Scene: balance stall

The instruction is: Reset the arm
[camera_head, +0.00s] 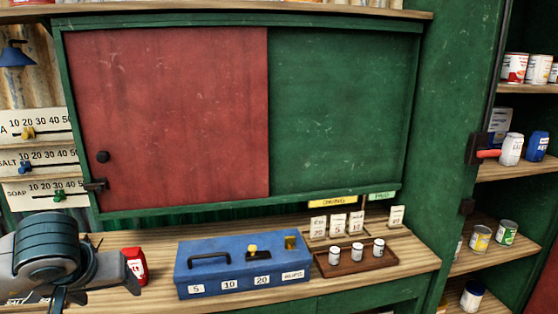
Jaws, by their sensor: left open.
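My left gripper (60,290) is at the lower left corner, over the left end of the wooden counter (155,245). Its dark teal wrist and grey parts show, partly cut off by the picture's bottom edge. It is open, and I see nothing held in it. A red container (134,265) stands just to its right, partly hidden by my arm. My right gripper is not in view.
A blue box (215,267) with number tags stands mid-counter, beside a brown tray (355,264) with several small white cans. A green cabinet with a red sliding panel (180,120) rises behind. Labelled sliders (40,158) are at left; shelves of cans (510,170) at right.

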